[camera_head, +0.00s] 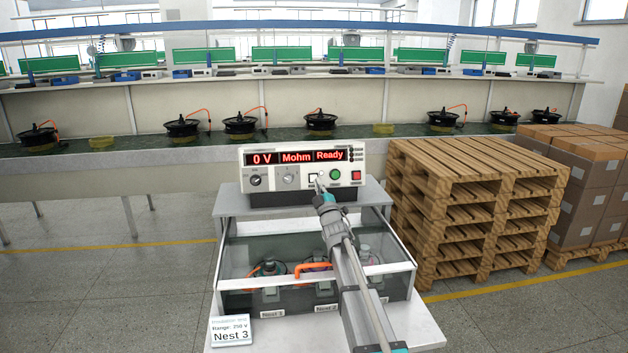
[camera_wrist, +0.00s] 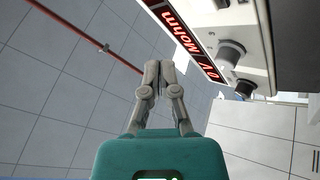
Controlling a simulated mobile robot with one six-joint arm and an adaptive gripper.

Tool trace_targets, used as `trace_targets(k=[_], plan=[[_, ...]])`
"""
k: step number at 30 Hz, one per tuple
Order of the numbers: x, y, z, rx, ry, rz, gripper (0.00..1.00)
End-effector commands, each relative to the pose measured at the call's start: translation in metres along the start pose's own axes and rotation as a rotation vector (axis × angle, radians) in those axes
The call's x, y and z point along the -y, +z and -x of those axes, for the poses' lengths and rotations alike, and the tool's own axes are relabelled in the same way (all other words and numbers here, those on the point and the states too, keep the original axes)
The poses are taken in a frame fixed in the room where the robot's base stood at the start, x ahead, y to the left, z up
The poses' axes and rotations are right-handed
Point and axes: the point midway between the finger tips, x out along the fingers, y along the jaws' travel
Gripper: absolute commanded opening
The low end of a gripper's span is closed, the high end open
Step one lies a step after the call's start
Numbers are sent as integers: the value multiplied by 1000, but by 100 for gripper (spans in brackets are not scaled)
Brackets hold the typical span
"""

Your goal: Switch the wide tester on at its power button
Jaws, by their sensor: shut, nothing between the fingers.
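The wide tester (camera_head: 258,160) is a pale box on a shelf above the test bench. Its display (camera_head: 303,157) is lit red and reads "0 V", "Mohm" and "Ready". Its front has two knobs, a small pale square button (camera_head: 313,177), a green button (camera_head: 335,174) and a red button (camera_head: 356,175). My gripper (camera_head: 318,183) is shut and empty, its tips at or just in front of the square button, partly covering it. I cannot tell whether they touch. In the wrist view the shut fingers (camera_wrist: 160,66) lie beside the tester's front (camera_wrist: 248,38).
Below the tester is a clear-covered box (camera_head: 235,262) with motors in nests and orange leads. A card (camera_head: 231,330) reads "Nest 3", "Range: 250 V". Wooden pallets (camera_head: 480,205) and cartons (camera_head: 590,180) stand at right. A conveyor with several hub motors runs behind.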

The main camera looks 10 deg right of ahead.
Motion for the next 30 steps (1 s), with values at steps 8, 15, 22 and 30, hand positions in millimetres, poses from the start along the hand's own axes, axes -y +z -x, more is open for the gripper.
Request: trace_targets(k=[8, 15, 22, 30], plan=[[-8, -7, 10, 0, 0, 0, 0], [-16, -16, 22, 0, 0, 0, 0], [-24, -24, 33, 0, 0, 0, 0], [-34, -33, 45, 0, 0, 0, 0]])
